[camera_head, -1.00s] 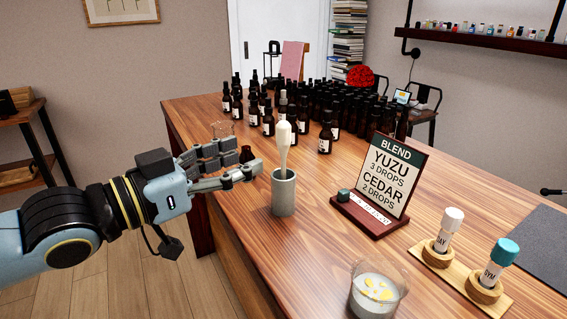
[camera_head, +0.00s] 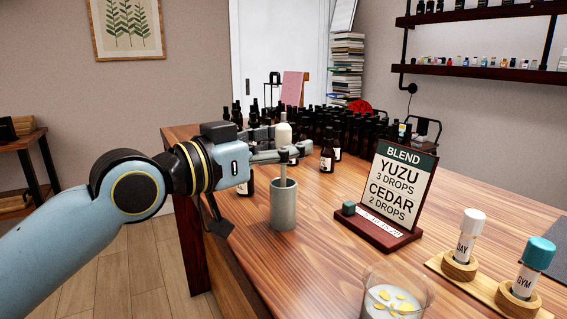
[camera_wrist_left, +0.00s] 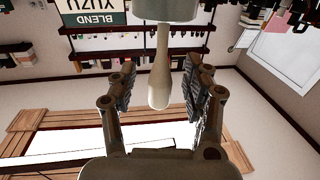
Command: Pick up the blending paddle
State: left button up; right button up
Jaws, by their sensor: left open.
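The pale blending paddle (camera_head: 283,133) stands upright in a grey cup (camera_head: 284,208) near the table's left edge. Its shaft goes down into the cup, so its lower end is hidden. My left gripper (camera_head: 289,143) is open at the paddle's upper part, with its fingers reaching in from the left. In the left wrist view, which is upside down, the paddle (camera_wrist_left: 160,75) shows between the two spread fingers (camera_wrist_left: 160,66), with gaps on both sides. The cup's pale body (camera_wrist_left: 165,10) is at the top there. My right gripper is not in view.
Several dark bottles (camera_head: 327,158) stand behind the paddle. A blend sign (camera_head: 397,180) on a wooden base is to the right. A glass beaker (camera_head: 400,285) with yellow pieces is in front. Two capped vials (camera_head: 468,238) stand in a wooden holder at the right.

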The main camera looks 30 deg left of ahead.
pick_arm(q)
grip_shut()
dwell(0.3)
